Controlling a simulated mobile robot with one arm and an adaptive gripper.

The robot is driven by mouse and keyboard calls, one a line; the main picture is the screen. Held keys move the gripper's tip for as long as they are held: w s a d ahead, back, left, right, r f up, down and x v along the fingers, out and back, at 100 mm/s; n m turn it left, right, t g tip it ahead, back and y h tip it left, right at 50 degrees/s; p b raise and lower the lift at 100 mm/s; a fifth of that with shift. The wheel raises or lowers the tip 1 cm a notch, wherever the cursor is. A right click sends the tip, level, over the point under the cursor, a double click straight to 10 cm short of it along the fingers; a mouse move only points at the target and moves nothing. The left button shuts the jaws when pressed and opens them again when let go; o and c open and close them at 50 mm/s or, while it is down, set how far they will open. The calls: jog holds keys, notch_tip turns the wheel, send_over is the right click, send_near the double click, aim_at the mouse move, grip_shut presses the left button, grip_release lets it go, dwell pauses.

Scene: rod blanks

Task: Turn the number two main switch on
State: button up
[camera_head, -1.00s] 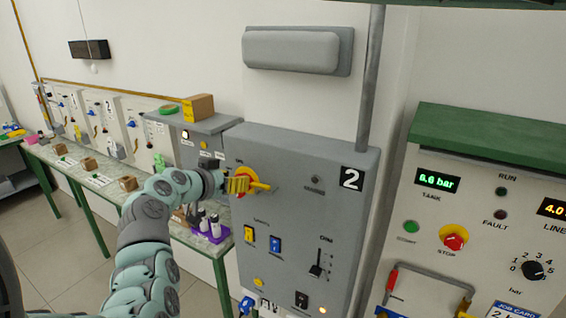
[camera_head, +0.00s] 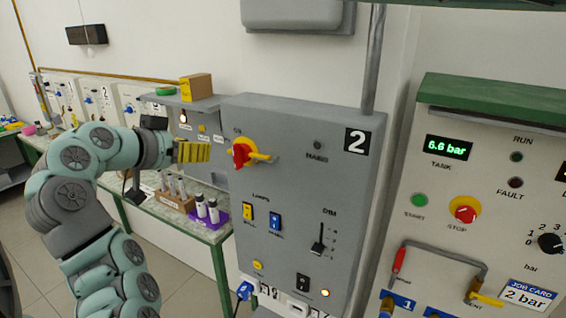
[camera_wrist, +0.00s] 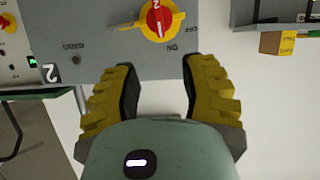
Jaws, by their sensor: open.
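The number two main switch (camera_head: 243,154) is a red knob on a yellow round plate, at the upper left of the grey panel (camera_head: 340,215) marked 2. A yellow bar on it points right. The switch also shows at the top of the wrist view (camera_wrist: 157,17), upside down, with ON and OFF marks beside it. My gripper (camera_head: 208,151) has yellow ribbed fingers. It is open and empty, left of the switch and apart from it. In the wrist view, the gap between the fingers (camera_wrist: 160,85) is clear. The mains lamp (camera_head: 317,145) looks dark.
A second panel (camera_head: 490,190) with a stop button stands right.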

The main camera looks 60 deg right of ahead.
jog(key=shift+v, duration=0.95)
jog(key=shift+w, duration=0.15)
